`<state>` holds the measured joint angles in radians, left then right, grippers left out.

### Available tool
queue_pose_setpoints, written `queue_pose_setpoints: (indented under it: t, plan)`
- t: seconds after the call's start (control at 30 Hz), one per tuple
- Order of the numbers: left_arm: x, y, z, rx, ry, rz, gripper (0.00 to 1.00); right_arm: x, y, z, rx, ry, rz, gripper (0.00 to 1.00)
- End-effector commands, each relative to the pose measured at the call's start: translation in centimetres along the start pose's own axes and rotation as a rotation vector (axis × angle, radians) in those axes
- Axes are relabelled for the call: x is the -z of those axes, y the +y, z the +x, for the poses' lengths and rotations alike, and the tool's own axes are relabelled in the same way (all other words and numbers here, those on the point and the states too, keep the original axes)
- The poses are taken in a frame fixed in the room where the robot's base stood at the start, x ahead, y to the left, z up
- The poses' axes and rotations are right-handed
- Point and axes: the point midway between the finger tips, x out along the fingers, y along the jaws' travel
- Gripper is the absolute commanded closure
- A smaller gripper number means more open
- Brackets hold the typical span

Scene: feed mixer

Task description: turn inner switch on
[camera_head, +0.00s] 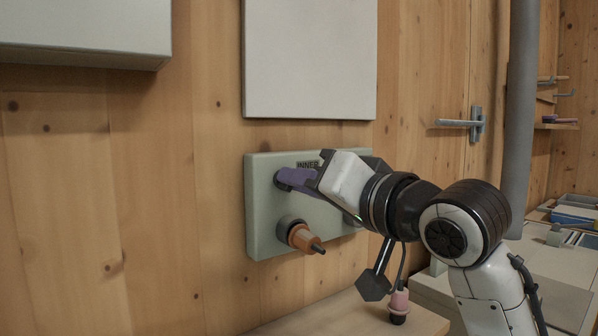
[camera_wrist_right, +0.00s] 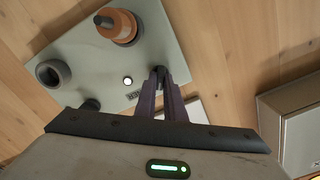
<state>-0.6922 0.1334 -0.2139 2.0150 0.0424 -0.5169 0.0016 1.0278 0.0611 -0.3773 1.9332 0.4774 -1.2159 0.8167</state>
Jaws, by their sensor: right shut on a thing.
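A pale green control box (camera_head: 263,225) is mounted on the wooden wall, with the label INNER (camera_head: 307,165) near its top edge. My right gripper (camera_head: 284,178) reaches in from the right, its purple fingers at the upper left of the box, by the label. In the right wrist view the fingertips (camera_wrist_right: 160,78) are closed around a small dark piece, which looks like the inner switch (camera_wrist_right: 160,71). The fingers hide most of it, so its position cannot be read. A small white round light (camera_wrist_right: 128,80) sits beside it. My left gripper is not in view.
An orange plug (camera_head: 304,238) sticks out of the box below my fingers. An empty dark socket (camera_wrist_right: 52,72) and a dark knob (camera_wrist_right: 90,104) are also on the box. A pink plug (camera_head: 399,301) is above the bench. A grey panel (camera_head: 310,60) hangs above.

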Motion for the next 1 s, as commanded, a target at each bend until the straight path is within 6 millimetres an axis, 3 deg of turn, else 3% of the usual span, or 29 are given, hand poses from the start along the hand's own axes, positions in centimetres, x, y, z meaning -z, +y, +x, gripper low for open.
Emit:
queue_pose_setpoints:
  t: [0.53, 0.57, 0.67, 1.0]
  plan:
    - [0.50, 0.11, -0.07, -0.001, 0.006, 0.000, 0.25, -0.02, 0.01, 0.00, 0.000, 0.000, 0.026, 1.00]
    - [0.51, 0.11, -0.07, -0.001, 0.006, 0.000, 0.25, -0.02, 0.01, 0.00, 0.000, 0.000, 0.026, 0.87]
    - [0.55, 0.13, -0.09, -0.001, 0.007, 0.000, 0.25, -0.01, 0.01, 0.00, 0.000, 0.000, 0.025, 0.72]
    - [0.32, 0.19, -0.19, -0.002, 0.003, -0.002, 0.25, 0.01, 0.03, -0.30, 0.000, 0.001, 0.024, 0.72]
